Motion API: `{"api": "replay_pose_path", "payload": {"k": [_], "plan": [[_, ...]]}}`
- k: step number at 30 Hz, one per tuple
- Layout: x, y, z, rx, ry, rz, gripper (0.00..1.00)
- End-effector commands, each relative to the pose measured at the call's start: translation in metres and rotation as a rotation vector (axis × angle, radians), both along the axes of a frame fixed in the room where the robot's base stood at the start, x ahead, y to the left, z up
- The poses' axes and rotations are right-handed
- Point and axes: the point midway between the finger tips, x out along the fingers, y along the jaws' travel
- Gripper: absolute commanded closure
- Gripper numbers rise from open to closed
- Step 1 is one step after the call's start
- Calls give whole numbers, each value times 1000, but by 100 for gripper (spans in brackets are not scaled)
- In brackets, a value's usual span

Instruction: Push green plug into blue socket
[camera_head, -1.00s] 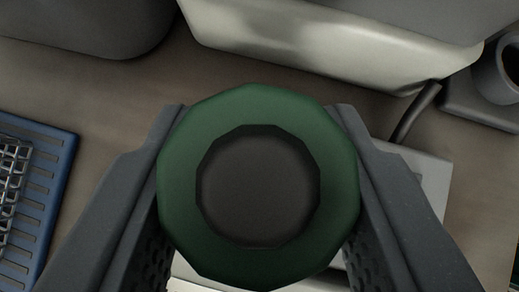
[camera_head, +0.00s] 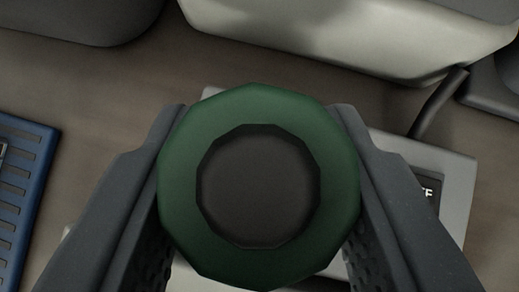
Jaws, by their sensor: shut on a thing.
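The green plug (camera_head: 259,105) is a round, faceted green piece with a dark grey round centre, seen end-on in the middle of the view. My gripper (camera_head: 259,188) is shut on it, with one dark finger on each side. The plug hides most of what lies behind it. A light grey box (camera_head: 455,190) with a dark label on its right part lies beyond and below the plug. I see no blue socket; it may be hidden behind the plug or out of view.
A blue slotted tray (camera_head: 27,190) lies at the left edge. A pale rounded housing (camera_head: 330,40) spans the top, with a dark rounded object (camera_head: 70,20) at top left. A dark cable (camera_head: 436,105) runs from the box to the upper right. Brown tabletop shows between them.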

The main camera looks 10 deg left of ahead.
Motion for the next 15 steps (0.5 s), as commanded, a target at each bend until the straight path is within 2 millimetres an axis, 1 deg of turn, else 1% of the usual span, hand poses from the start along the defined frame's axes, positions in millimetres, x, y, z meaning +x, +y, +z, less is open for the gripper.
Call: {"api": "replay_pose_path", "payload": {"k": [15], "plan": [[0,0,-12,0,0,0,87]]}}
